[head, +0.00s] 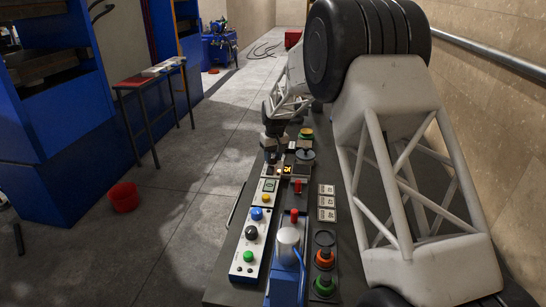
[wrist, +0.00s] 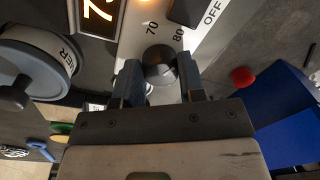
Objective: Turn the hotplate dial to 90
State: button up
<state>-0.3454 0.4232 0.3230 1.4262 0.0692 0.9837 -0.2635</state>
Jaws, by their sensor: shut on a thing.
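The hotplate dial (wrist: 160,62) is a dark round knob in the upper middle of the wrist view. My gripper (wrist: 161,84) is shut on it, one finger on each side. The printed marks 70, 80 and OFF show around and beyond the dial; no 90 mark shows. The hotplate display (wrist: 99,14) has lit orange digits starting with 7; the second is cut off. In the head view my gripper (head: 273,153) is over the far part of the bench, beside the small lit display (head: 287,169); the dial is hidden there.
A grey round lidded piece (wrist: 38,68) stands close left of my gripper in the wrist view. Nearer on the bench are a button panel (head: 249,248), a metal cylinder (head: 289,239), and orange (head: 325,257) and green (head: 324,284) knobs. A red bucket (head: 124,197) stands on the open floor.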

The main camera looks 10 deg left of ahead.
aim_at(274, 157)
jog(key=m, duration=0.4)
jog(key=shift+m, duration=0.3)
jog(key=m, duration=0.4)
jog(key=shift+t, duration=0.3)
jog(key=shift+m, duration=0.3)
jog(key=o, duration=0.6)
jog(key=shift+o, duration=0.2)
jog(key=shift+s+d+r, duration=0.1)
jog(key=shift+r, duration=1.9)
jog(key=shift+d+r, duration=0.1)
jog(key=shift+r, duration=1.85)
jog(key=shift+o, duration=0.2)
